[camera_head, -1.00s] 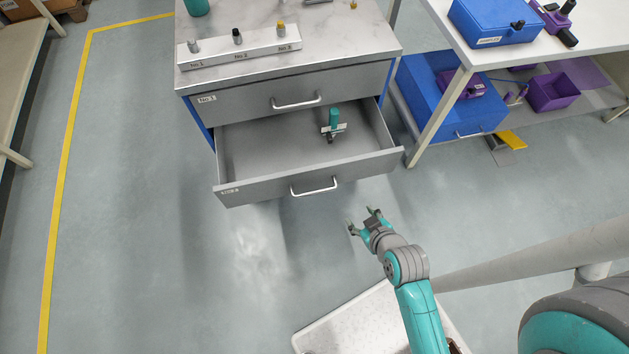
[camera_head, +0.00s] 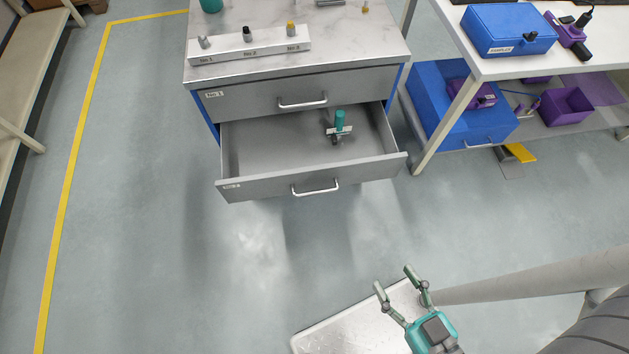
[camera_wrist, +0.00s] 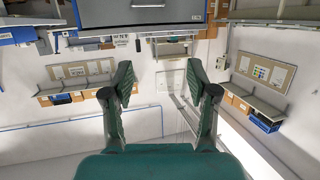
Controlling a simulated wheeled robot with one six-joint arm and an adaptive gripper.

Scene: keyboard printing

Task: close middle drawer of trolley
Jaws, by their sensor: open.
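The trolley (camera_head: 204,74) stands at the upper middle of the head view, with a marble-patterned top. Its middle drawer (camera_head: 270,186) is pulled out, with a silver bar handle (camera_head: 316,190) on its front. A teal and grey object (camera_head: 339,124) stands inside the drawer towards the right. The drawer above, labelled No.1 (camera_head: 260,97), is shut. My gripper (camera_head: 394,279) is open and empty, below and right of the drawer front and well apart from it. In the wrist view, my gripper's fingers (camera_wrist: 161,85) are spread, with a grey front and bar handle (camera_wrist: 148,4) at the top edge.
A white rack with several knobs (camera_head: 250,47) sits on the trolley top. At right, a white table (camera_head: 485,68) bears a blue case (camera_head: 510,32), with a blue box (camera_head: 432,100) and purple bin (camera_head: 566,107) beneath. The floor before the drawer is clear.

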